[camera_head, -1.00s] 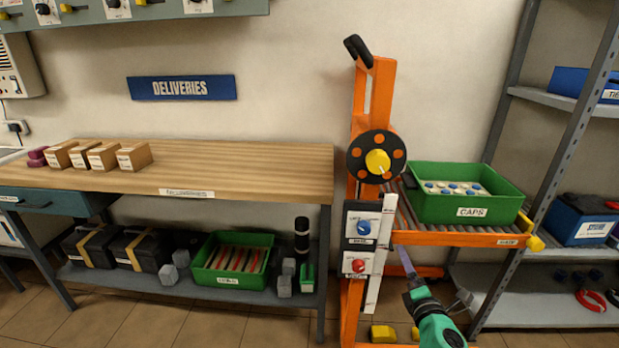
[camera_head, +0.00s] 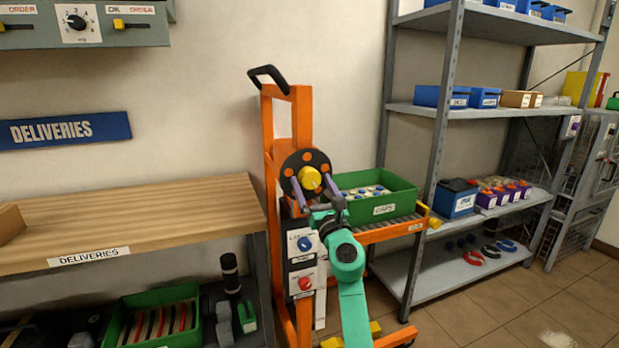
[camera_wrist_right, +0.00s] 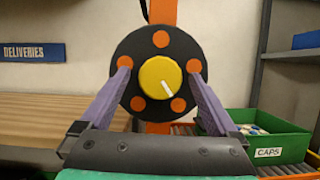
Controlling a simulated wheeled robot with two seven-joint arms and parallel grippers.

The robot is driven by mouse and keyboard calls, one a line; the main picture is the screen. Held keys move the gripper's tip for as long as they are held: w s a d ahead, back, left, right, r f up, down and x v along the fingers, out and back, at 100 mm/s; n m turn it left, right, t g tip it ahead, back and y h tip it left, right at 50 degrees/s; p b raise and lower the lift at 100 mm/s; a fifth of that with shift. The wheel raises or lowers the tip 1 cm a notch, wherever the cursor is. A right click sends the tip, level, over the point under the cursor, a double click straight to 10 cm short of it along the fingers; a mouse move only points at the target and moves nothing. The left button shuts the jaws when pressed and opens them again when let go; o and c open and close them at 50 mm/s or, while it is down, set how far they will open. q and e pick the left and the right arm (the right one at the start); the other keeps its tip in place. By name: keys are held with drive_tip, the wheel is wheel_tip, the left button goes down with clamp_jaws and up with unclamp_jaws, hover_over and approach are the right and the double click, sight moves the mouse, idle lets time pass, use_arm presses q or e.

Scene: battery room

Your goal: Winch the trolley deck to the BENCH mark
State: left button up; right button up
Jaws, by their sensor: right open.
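The orange trolley (camera_head: 275,130) stands between the bench and the shelving. The roller deck (camera_head: 390,228) carries a green CAPS crate (camera_head: 395,205). A panel below the wheel has a blue knob (camera_head: 305,243) and a red knob (camera_head: 306,284). My right gripper (camera_head: 313,183) is open in front of the wheel. In the right wrist view its purple fingers (camera_wrist_right: 165,95) stand either side of the yellow knob (camera_wrist_right: 160,82), apart from it. My left gripper is not in view.
The wooden DELIVERIES bench (camera_head: 150,210) is at left, with a green crate (camera_head: 150,338) on its lower shelf. Grey shelving (camera_head: 440,110) with blue bins stands close at right. Floor (camera_head: 500,310) is open at front right.

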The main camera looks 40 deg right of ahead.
drive_tip(key=shift+x, duration=1.1)
drive_tip(key=shift+c, duration=0.3)
drive_tip(key=c, duration=1.3)
